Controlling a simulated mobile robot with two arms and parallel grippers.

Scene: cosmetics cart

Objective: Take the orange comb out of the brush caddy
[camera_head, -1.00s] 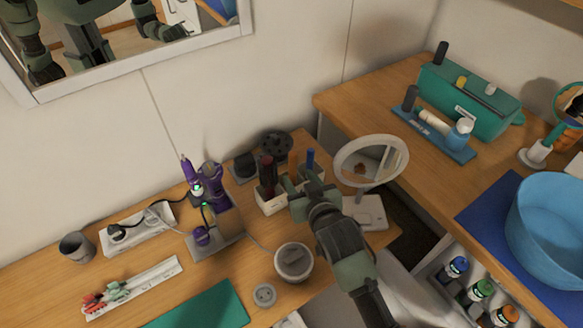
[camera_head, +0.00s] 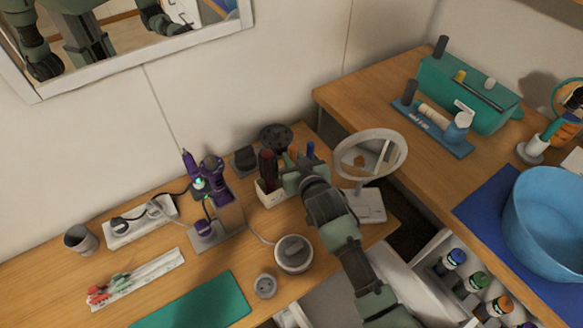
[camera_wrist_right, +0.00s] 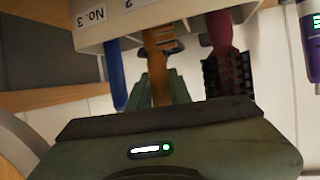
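The brush caddy (camera_head: 270,198) is a white box on the wooden table; a dark red brush (camera_head: 268,168) and a blue handle (camera_head: 310,150) stand in it. My right gripper (camera_head: 290,170) is at the caddy's right part and hides some of it. In the right wrist view the caddy wall (camera_wrist_right: 150,14) is at the top, labelled "No. 3" and "2". The orange comb (camera_wrist_right: 157,72) runs between the two fingers of the right gripper (camera_wrist_right: 158,85), with the blue and dark red handles to either side. I cannot tell whether the fingers press on it. My left gripper is not directly in view.
A round mirror (camera_head: 348,162) on a white stand is close to the right of my right gripper. A lidded pot (camera_head: 294,254) stands in front of the caddy. A purple styling tool on a holder (camera_head: 228,212) stands to the left. The green mat (camera_head: 200,303) is bare.

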